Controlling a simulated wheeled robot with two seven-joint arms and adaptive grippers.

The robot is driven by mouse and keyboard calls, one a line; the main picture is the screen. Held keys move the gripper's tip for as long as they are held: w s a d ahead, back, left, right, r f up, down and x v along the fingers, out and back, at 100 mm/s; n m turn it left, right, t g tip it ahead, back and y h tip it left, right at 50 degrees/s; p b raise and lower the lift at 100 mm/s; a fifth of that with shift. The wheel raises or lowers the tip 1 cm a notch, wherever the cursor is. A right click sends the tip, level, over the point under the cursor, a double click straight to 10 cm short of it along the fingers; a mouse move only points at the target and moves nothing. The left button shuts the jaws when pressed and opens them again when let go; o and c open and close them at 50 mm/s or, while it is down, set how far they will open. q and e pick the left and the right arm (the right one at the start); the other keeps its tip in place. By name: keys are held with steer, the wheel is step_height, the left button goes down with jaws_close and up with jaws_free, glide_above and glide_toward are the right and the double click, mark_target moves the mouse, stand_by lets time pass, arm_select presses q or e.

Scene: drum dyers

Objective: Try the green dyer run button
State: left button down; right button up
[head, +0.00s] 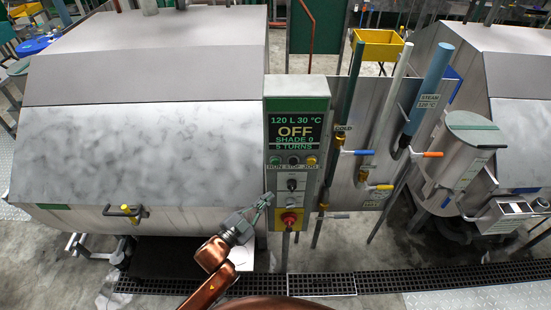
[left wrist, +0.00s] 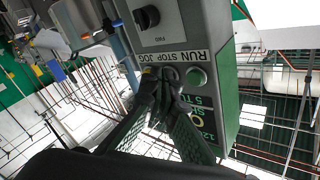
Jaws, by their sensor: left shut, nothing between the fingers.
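The control box (head: 297,150) stands beside the large dyer, and its display reads 120 L 30 °C, OFF, SHADE 0, 5 TURNS. The green run button (head: 275,160) is leftmost in a row with a dark stop button (head: 293,160) and a yellow jog button (head: 311,160). My left gripper (head: 269,197) is shut and empty, below the run button in the picture at the box's left edge. In the left wrist view the green run button (left wrist: 196,77) shows right of my shut fingertips (left wrist: 168,84), which overlap the stop button; contact cannot be told. My right gripper is out of view.
Below the buttons are a black knob (head: 291,184) and a red emergency button (head: 289,218) on yellow. Pipes with valve handles, including a blue steam pipe (head: 428,85), stand right of the box. The dyer's grey front (head: 140,150) fills the left. A floor drain (head: 410,278) runs below.

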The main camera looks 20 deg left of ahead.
mark_target(276, 161)
arm_select(q)
step_height(276, 161, up, 6)
steer(key=s+d+m+h, duration=0.1)
steer(key=d+m+h, duration=0.1)
steer(key=d, duration=0.1)
steer(key=shift+a, duration=0.1)
steer(key=w+a+b, duration=0.1)
steer(key=w+a, duration=0.1)
steer(key=w, duration=0.6)
steer(key=shift+w+a, duration=0.2)
steer(key=shift+w, duration=0.05)
stand_by(1.1)
steer(key=shift+w, duration=0.15)
steer(key=shift+w+a, duration=0.15)
steer(key=shift+w, duration=0.1)
